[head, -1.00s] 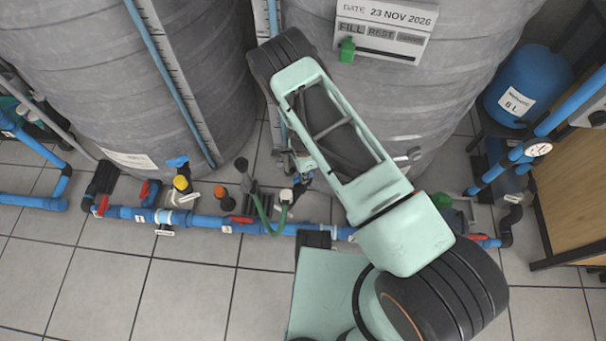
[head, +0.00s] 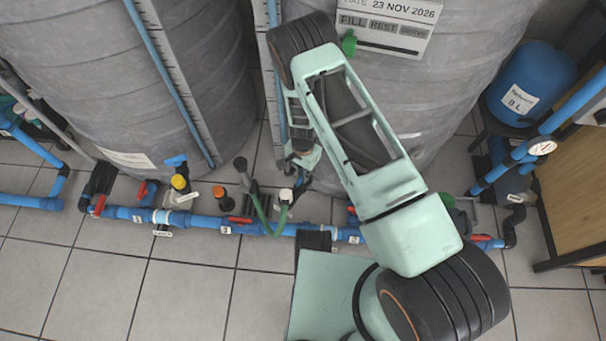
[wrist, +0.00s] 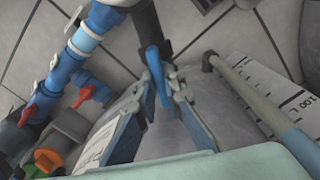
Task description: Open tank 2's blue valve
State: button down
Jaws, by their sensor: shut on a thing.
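The blue valve handle (wrist: 153,62) shows in the wrist view as an upright blue lever on a dark pipe fitting. My gripper (wrist: 158,80) is shut on it, with one finger on each side of the lever. In the head view my gripper (head: 303,160) is low in front of the right tank (head: 450,60), close to its base. A little blue shows just below the fingers there, and my arm hides much of the spot. Another blue valve handle (head: 176,161) stands free near the left tank (head: 90,60).
A blue pipe (head: 205,221) with red-handled valves (head: 240,219) runs along the floor before the tanks. A grey vertical pipe (wrist: 262,98) and a scale strip stand right of the fingers in the wrist view. The front floor is clear.

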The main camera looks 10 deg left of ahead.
jog(key=shift+w+n, duration=0.1)
jog(key=shift+n, duration=0.3)
jog(key=c, duration=2)
grip_release()
notch_tip(320, 180, up, 12)
